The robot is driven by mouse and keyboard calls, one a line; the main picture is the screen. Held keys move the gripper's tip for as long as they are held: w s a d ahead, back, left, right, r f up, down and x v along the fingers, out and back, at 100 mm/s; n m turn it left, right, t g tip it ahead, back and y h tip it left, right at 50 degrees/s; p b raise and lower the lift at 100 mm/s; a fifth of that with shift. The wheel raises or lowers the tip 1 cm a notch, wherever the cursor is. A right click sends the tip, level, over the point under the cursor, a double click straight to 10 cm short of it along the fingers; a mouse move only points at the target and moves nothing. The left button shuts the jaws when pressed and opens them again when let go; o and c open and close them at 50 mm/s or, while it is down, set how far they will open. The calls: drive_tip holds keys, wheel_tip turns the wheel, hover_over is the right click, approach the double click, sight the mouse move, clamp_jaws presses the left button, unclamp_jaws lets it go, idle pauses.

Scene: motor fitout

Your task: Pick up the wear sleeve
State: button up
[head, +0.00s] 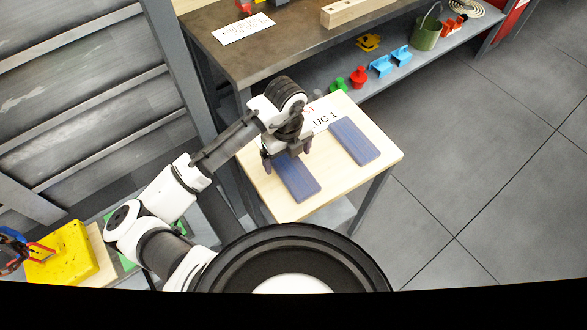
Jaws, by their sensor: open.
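I cannot pick out the wear sleeve for certain in the head view; any part directly below my wrist is hidden by it. My gripper (287,158) is open, its fingers pointing down over the far end of a flat blue block (299,182) on a small light wooden table (262,190). Nothing shows held between the fingers. I cannot tell whether they touch the block. A second flat blue block (354,141) lies apart to the right.
A partly hidden label (322,118) lies on the small table. A dark workbench (235,60) stands behind it. Its lower shelf holds red (358,77) and green (338,84) parts, blue brackets (391,61) and a green bucket (427,33). Floor at right is clear.

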drive_tip(key=shift+f, duration=1.05)
drive_tip(key=c, duration=1.1)
drive_tip(key=shift+r, duration=0.15)
